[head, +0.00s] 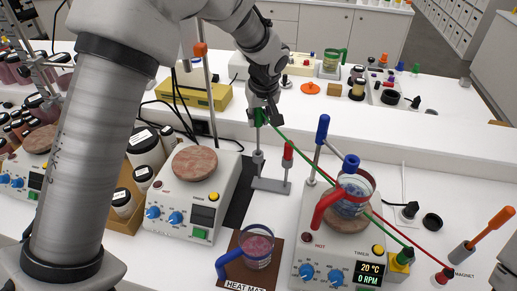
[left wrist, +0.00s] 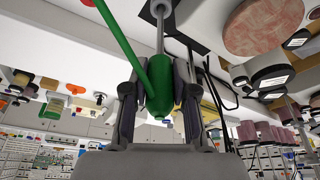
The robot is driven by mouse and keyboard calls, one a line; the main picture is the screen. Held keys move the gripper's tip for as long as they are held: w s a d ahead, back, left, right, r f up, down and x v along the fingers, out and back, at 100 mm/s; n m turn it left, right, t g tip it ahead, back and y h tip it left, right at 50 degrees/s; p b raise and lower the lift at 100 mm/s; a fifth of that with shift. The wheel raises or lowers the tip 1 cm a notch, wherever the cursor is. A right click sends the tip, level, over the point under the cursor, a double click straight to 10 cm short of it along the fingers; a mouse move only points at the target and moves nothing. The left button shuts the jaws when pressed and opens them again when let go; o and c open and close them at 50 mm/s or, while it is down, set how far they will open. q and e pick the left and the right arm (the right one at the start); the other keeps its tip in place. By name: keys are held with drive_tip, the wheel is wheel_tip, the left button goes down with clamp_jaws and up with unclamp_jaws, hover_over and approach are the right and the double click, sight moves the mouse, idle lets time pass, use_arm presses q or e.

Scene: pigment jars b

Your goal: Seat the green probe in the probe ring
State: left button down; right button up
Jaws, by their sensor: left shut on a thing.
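My left gripper (head: 266,114) is shut on the green probe (head: 259,117), above a small grey stand (head: 271,185). In the left wrist view the green handle (left wrist: 159,85) sits between both fingers, and its thin metal shaft (left wrist: 160,22) points away from the gripper. In the head view the probe is about upright over the stand's left holder (head: 258,158), which I take for the probe ring. I cannot tell whether the tip is inside it. A red probe (head: 287,152) stands in the stand's right holder. My right gripper is not in view.
A green cable (head: 330,185) runs from the probe to a green plug (head: 405,256). A red cable crosses nearby. A hot plate (head: 187,200) stands left; another, bearing a red-handled beaker (head: 353,200), stands right beside a blue-topped post (head: 322,128). A blue-handled beaker (head: 257,249) stands in front.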

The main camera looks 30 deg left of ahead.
use_arm(q)
drive_tip(key=shift+r+p, duration=2.65)
drive_tip(key=shift+r, duration=1.3)
drive_tip(key=shift+f, duration=0.1)
